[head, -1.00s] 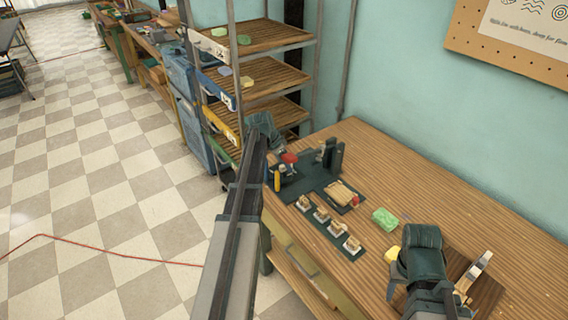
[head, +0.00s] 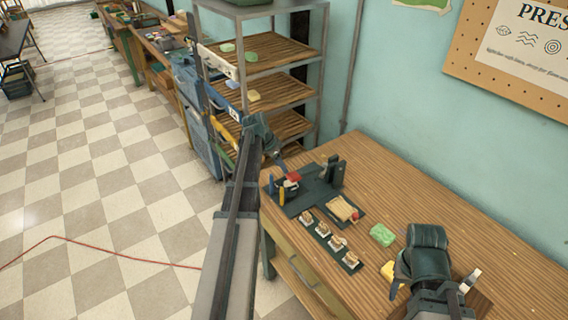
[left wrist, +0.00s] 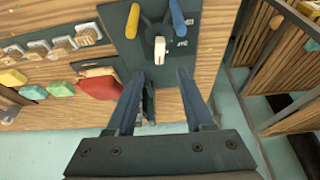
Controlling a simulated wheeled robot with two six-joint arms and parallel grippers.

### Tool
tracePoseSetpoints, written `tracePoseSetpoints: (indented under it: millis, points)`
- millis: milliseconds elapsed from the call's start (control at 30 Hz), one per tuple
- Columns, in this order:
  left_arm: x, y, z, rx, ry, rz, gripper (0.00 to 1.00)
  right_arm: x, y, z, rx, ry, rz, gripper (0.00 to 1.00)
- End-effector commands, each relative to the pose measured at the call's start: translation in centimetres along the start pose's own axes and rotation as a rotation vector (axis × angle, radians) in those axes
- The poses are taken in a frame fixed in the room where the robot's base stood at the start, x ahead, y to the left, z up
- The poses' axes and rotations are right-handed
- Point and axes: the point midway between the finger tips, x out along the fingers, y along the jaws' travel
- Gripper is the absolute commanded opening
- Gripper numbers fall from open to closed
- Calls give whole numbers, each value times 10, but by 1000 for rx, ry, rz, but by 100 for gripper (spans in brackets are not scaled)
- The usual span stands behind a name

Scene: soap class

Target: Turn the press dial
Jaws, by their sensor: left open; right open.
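The press (head: 333,172) stands on a dark base at the far left end of the wooden table. In the left wrist view its dark plate (left wrist: 133,52) carries a yellow handle (left wrist: 132,21), a blue handle (left wrist: 178,18) and a white pointer-like piece (left wrist: 159,49) between them, which looks like the dial. My left gripper (head: 281,163) is beside the press. Its open fingers (left wrist: 158,85) are on either side of the white piece in that view, with nothing between them; contact cannot be told. My right gripper (head: 425,270) is open low over the table's near right part, fingertips mostly hidden.
Several stamps (head: 323,230) stand in a row on a dark strip. Green soap (head: 382,235) and yellow soap (head: 388,271) lie nearby. A red piece (left wrist: 97,88) is beside the left finger. A shelf rack (head: 275,50) stands close behind the left gripper. Open floor lies left.

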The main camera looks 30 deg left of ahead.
Motion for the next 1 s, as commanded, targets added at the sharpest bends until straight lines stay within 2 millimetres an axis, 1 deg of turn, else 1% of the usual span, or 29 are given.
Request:
tracePoseSetpoints:
  millis: [33, 100, 233, 1000]
  points:
    - [-17, 0, -2, -1, 0, 0, 52, -16, 2, 1, 0, 0, 0, 50]
    - [-26, 0, -2, -1, 0, 0, 52, -24, 2, 1, -1, 0, 0, 50]
    - [-36, 0, -1, -1, 0, 0, 52, -34, 3, 2, -1, 0, 0, 50]
    - [-37, 0, 0, 0, 0, 0, 52, -34, 3, 2, -1, 0, 0, 50]
